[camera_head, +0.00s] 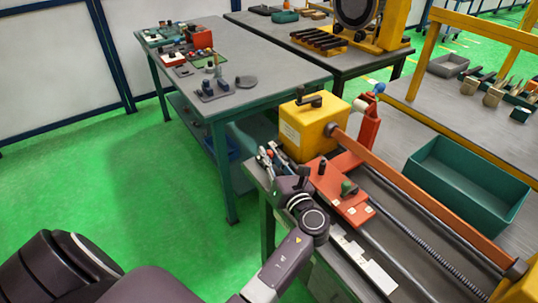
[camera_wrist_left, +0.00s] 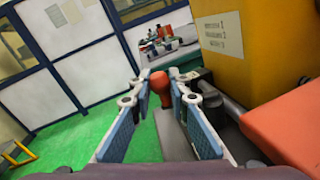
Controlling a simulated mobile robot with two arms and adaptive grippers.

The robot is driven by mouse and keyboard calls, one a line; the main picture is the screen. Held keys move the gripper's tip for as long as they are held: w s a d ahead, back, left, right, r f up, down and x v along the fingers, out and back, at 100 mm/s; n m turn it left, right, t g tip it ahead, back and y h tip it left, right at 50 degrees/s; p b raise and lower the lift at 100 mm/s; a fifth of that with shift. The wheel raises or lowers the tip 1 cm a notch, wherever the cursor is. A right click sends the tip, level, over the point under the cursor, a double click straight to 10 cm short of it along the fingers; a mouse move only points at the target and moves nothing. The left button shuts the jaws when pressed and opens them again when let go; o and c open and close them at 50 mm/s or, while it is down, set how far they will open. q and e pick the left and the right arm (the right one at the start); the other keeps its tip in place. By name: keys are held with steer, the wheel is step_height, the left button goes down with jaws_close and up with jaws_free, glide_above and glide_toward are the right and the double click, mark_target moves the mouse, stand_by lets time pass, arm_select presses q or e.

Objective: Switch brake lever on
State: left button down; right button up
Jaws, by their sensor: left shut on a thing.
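The brake lever, with a red rounded handle (camera_wrist_left: 161,84), stands between the blue-padded fingers of my left gripper (camera_wrist_left: 158,98) in the left wrist view. The fingers are closed around the handle near their tips. In the head view my left gripper (camera_head: 268,157) is at the left end of the winding machine, beside its yellow housing (camera_head: 302,132). My right gripper is in neither view.
An orange plate (camera_head: 340,190) with small knobs and a long orange bar (camera_head: 430,185) lie right of my left gripper. A green bin (camera_head: 468,185) stands on the right. A table (camera_head: 265,75) with parts stands behind. Green floor is clear at left.

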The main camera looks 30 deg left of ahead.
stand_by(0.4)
arm_select(q)
steer(key=c, duration=1.8)
jaws_free()
steer(key=shift+c, duration=0.2)
